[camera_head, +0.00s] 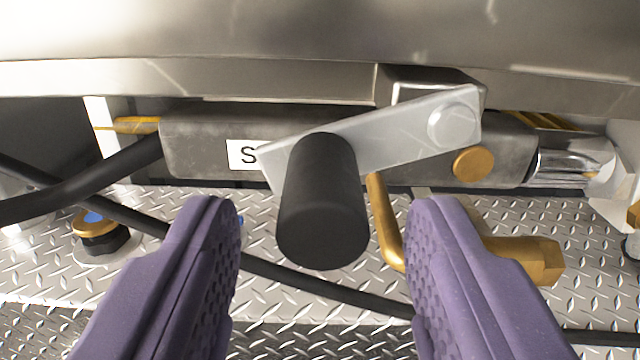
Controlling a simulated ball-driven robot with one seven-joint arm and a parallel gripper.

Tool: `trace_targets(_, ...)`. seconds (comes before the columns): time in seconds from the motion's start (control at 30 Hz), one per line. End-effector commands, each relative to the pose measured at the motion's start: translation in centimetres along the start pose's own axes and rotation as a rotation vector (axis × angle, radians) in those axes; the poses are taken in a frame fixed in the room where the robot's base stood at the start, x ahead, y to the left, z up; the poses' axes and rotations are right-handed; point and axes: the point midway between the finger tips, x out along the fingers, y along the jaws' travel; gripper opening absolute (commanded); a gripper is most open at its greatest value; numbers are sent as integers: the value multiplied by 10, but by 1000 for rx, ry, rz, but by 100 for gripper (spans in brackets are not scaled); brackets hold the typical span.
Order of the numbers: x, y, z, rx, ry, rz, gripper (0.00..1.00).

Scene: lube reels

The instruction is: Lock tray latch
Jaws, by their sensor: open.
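The tray latch is a light grey metal lever (400,135) with a black cylindrical handle (322,205) at its left end. Its round pivot (453,124) is at the upper right, so the lever slopes down to the left. It lies in front of a grey metal bar (205,140) with a white label (243,154) showing an "S"; the lever hides the rest of the label. My gripper (325,215) is open, with purple padded fingers left and right of the black handle. Gaps show between the handle and both fingers.
A curved metal tray edge (200,75) spans the top. A brass pipe (385,225) with a fitting (525,258) runs behind the right finger. Black hoses (90,185) cross at left and below. A brass-capped knob (97,225) stands on the diamond-plate floor (290,290).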

Motion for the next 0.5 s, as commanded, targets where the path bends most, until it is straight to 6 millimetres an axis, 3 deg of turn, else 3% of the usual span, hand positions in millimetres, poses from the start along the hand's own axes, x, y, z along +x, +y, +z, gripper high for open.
trace_targets(0.2,24,0,0,0,1,0,52)
trace_targets(0.47,27,0,-1,0,0,0,52)
trace_targets(0.5,27,0,-1,0,0,0,47)
